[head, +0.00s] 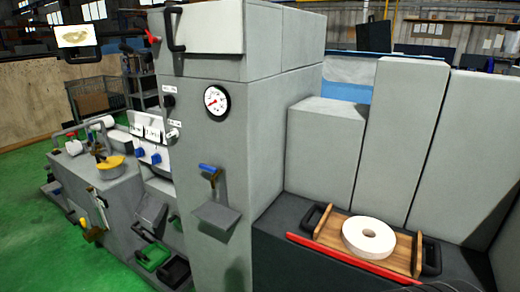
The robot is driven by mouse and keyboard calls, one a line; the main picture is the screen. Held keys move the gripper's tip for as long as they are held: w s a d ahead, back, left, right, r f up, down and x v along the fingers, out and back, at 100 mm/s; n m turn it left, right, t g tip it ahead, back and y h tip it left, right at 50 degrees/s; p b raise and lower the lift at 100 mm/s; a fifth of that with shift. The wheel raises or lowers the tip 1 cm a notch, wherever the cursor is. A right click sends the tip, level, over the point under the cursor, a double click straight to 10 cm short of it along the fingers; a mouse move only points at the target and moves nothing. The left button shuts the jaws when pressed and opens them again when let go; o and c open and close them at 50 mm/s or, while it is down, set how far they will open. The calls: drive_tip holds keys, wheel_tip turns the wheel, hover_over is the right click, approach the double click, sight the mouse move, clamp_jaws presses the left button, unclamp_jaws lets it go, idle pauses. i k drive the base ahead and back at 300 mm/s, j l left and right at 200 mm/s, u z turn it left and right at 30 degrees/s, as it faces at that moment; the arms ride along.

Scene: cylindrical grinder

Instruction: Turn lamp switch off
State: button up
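A grey cylindrical grinder (205,130) fills the middle of the head view. Its narrow control panel carries a black knob (168,101) under a small white label and a second small knob (172,134) under another label. The labels are too small to read, so I cannot tell which knob is the lamp switch or how it is set. Two blue knobs (140,153) sit lower left, below white displays. A bright panel in a black frame (75,37) hangs at the upper left; whether it is a lamp or a screen is unclear. My gripper is not in view.
A round gauge (216,100) and a blue-handled lever (208,168) are on the column front, with a small shelf (216,215) below. A wooden tray (330,228) with a white grinding wheel (368,238) lies at the right. Green floor (25,220) is open at the left.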

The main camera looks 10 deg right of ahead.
sight(174, 132)
drive_tip(key=i+j, duration=0.1)
drive_tip(key=j, duration=0.3)
drive_tip(key=i+j+u, duration=0.1)
drive_tip(key=j, duration=0.35)
drive_tip(key=i+j, duration=0.15)
drive_tip(key=j, duration=0.25)
drive_tip(key=i+j+u, duration=0.1)
drive_tip(key=j, duration=0.3)
drive_tip(key=i+j, duration=0.2)
drive_tip(key=j, duration=0.2)
drive_tip(key=i+j+u, duration=0.1)
drive_tip(key=j, duration=0.3)
drive_tip(key=i+j, duration=0.2)
drive_tip(key=j, duration=0.2)
drive_tip(key=i+j+u, duration=0.1)
drive_tip(key=j, duration=0.3)
